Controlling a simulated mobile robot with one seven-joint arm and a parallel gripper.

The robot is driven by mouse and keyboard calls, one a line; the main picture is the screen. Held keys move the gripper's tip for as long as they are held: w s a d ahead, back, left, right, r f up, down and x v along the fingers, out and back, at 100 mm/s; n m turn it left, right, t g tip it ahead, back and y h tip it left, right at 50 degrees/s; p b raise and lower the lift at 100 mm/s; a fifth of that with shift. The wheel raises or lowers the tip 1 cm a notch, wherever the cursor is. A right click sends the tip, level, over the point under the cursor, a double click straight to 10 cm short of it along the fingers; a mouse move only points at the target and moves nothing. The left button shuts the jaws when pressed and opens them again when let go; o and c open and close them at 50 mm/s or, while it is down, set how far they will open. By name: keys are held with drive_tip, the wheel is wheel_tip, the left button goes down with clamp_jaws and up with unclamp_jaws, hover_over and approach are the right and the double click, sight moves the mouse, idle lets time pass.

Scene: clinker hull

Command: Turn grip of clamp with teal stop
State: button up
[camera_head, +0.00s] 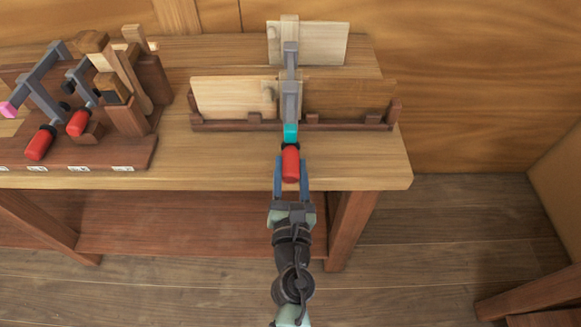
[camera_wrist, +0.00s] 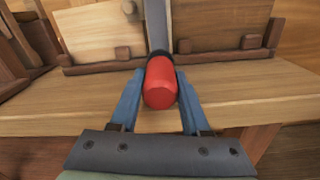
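The clamp with the teal stop (camera_head: 291,132) sits across the boards at the middle of the bench, its grey bar (camera_head: 291,60) running away from me. Its red grip (camera_head: 290,165) points toward me over the bench's front part. My gripper (camera_head: 291,168) reaches in from the front with one blue finger on each side of the red grip. In the wrist view, the red grip (camera_wrist: 160,84) lies between the fingers, with a gap showing at least near its front end. The fingers look open, not closed on it. The teal stop is not visible in the wrist view.
Pale boards (camera_head: 232,97) and a darker plank (camera_head: 345,97) stand in a low wooden holder (camera_head: 340,125). At left, a rack (camera_head: 95,150) holds two more red-gripped clamps, one with a pink stop (camera_head: 9,109), and wooden tools. The bench's front right (camera_head: 360,170) is clear.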

clamp_jaws()
drive_tip(key=shift+m, duration=0.4)
drive_tip(key=m, duration=0.5)
drive_tip(key=shift+y, duration=0.3)
drive_tip(key=m, duration=0.6)
drive_tip(key=shift+f+t, duration=0.15)
drive_tip(key=shift+t, duration=0.15)
drive_tip(key=m, duration=0.7)
drive_tip(key=shift+f+m+t, duration=0.15)
drive_tip(key=shift+m+t, duration=0.15)
drive_tip(key=m+b, duration=0.1)
drive_tip(key=m, duration=0.2)
drive_tip(key=shift+m, duration=0.4)
drive_tip(key=shift+m+b, duration=0.3)
drive_tip(key=shift+m, duration=1.5)
